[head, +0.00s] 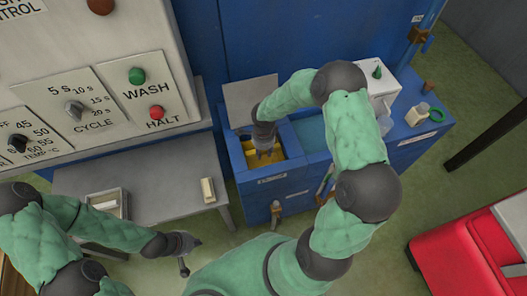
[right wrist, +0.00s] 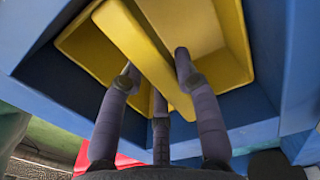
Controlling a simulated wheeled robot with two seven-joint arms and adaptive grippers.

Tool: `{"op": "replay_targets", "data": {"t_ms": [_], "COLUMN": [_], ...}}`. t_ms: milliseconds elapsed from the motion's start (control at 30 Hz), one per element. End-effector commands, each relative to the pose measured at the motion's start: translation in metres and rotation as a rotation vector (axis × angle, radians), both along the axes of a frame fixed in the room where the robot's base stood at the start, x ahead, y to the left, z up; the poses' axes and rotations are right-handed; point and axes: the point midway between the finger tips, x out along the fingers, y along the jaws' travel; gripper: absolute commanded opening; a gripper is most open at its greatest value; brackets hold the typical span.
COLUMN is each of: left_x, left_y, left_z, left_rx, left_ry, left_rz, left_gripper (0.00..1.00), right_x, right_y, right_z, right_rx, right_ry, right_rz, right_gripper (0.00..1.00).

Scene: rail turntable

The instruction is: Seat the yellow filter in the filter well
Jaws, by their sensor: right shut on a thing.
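The yellow filter (head: 265,158) is a yellow box with a bar across its middle. It lies within the square opening of the blue filter well (head: 238,160); how deep it sits cannot be told. My right gripper (head: 264,149) reaches down into the opening from above. In the right wrist view its fingers (right wrist: 158,78) straddle the crossbar of the yellow filter (right wrist: 217,35) and are shut on it. The blue rim (right wrist: 255,110) surrounds the filter there. My left gripper (head: 190,256) is empty, with fingers apart, beyond the grey table's front edge.
A grey lid (head: 251,98) stands raised behind the well. A water-filled compartment (head: 312,132) is right of it. The grey table (head: 160,187) holds a tray (head: 108,203) and a pale block (head: 207,190). A red cart (head: 440,262) stands front right.

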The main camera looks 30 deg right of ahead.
Motion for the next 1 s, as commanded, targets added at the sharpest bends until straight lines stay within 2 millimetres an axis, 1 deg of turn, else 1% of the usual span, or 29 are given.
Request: {"op": "replay_targets", "data": {"t_ms": [200, 367, 400, 433, 467, 867, 933, 1000], "left_x": [0.0, 0.0, 0.0, 0.0, 0.0, 0.0, 0.0, 0.0], "left_y": [0.0, 0.0, 0.0, 0.0, 0.0, 0.0, 0.0, 0.0], "left_z": [0.0, -0.004, -0.003, -0.003, -0.003, 0.0, 0.003, 0.005], "left_rx": [0.0, 0.0, 0.0, 0.0, 0.0, 0.0, 0.0, 0.0], "left_ry": [0.0, 0.0, 0.0, 0.0, 0.0, 0.0, 0.0, 0.0], "left_rz": [0.0, 0.0, 0.0, 0.0, 0.0, 0.0, 0.0, 0.0], "left_gripper": [0.0, 0.0, 0.0, 0.0, 0.0, 0.0, 0.0, 0.0], "right_x": [0.001, 0.001, 0.001, 0.001, 0.001, 0.001, 0.001, 0.002], "right_y": [-0.001, -0.001, 0.0, 0.0, 0.0, 0.0, -0.001, -0.001], "right_z": [0.002, -0.002, -0.001, -0.001, -0.001, 0.001, 0.007, 0.018], "right_rx": [-0.001, -0.001, 0.0, 0.0, 0.0, 0.0, -0.001, -0.002], "right_ry": [-0.004, -0.004, -0.002, -0.002, -0.002, -0.001, -0.004, -0.005], "right_rz": [-0.001, -0.001, 0.0, 0.0, 0.0, 0.0, -0.001, -0.001], "right_gripper": [0.0, 0.0, 0.43, 0.52, 0.56, 0.56, 0.56, 0.56]}}
